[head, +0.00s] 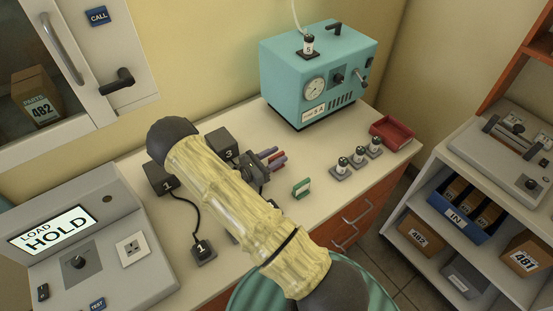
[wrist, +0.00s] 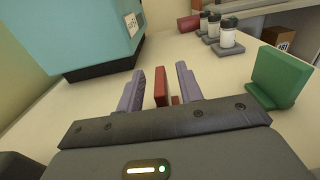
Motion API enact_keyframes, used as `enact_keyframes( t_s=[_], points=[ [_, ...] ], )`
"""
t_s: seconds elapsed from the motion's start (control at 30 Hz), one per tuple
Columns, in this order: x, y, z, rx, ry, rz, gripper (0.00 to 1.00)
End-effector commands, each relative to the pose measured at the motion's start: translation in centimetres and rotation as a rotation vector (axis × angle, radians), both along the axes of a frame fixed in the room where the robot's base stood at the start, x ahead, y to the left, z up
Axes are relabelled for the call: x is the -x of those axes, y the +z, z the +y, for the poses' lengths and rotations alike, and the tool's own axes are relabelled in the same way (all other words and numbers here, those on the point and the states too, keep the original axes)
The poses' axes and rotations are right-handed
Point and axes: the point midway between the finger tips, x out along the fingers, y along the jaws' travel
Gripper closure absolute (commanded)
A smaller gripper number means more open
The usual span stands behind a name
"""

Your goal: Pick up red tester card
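The red tester card (wrist: 161,87) stands upright between the two purple fingers of my gripper (wrist: 162,84) in the wrist view. A gap shows on each side of it, so the fingers are open around it and do not appear to touch it. In the head view a bit of the red card (head: 277,157) shows between the fingers of my gripper (head: 273,159), over the counter. My arm and the gripper body hide part of this area. A green card (head: 301,188) stands upright to the right of my gripper; it also shows in the wrist view (wrist: 280,78).
A teal machine (head: 318,75) stands behind my gripper. Several small vials (head: 358,160) on dark bases and a red tray (head: 392,132) are to the right. A HOLD console (head: 85,240) is at left.

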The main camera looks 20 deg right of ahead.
Motion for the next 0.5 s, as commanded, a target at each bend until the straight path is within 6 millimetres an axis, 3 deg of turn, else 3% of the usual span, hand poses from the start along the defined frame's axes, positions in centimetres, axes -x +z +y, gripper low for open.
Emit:
enact_keyframes(
  t_s=[0.5],
  points=[
    [-0.04, -0.05, -0.09, 0.000, 0.001, 0.000, 0.64]
  ],
)
